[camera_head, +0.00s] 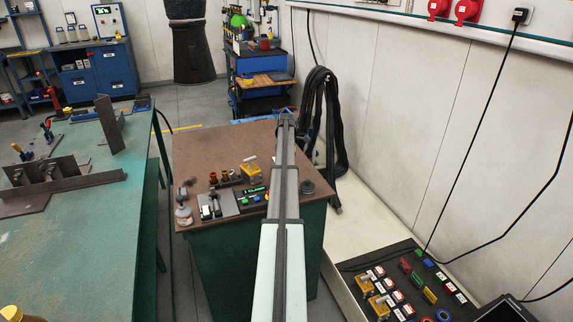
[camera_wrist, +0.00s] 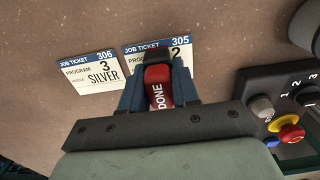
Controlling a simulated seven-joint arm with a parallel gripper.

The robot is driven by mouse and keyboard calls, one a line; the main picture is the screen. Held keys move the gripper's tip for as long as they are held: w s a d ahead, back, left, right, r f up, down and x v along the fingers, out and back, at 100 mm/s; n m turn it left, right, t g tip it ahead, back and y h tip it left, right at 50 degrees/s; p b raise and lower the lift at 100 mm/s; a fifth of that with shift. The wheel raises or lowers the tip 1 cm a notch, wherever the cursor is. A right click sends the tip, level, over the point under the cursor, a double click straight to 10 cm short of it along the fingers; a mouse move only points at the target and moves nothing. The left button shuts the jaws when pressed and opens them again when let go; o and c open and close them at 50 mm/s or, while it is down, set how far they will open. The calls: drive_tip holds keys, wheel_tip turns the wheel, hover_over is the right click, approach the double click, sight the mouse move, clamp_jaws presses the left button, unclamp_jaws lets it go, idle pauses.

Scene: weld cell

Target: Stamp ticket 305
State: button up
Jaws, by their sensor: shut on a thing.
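My gripper (camera_wrist: 158,88) is shut on a red stamp (camera_wrist: 157,74) marked DONE, in the wrist view. Job ticket 305 (camera_wrist: 181,46) lies on the brown bench top, partly hidden behind the stamp and fingers; a 2 shows on it. The stamp overlaps the ticket's lower part in the picture; I cannot tell whether it touches it. Job ticket 306 (camera_wrist: 91,72) lies just left, reading program 3, SILVER.
A control box (camera_wrist: 285,108) with numbered knob and red-yellow button is right of the gripper in the wrist view. A green table (camera_head: 90,225) stands left.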

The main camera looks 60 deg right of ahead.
drive_tip(key=shift+r, duration=0.1)
drive_tip(key=shift+r, duration=3.4)
drive_tip(key=shift+a, duration=0.1)
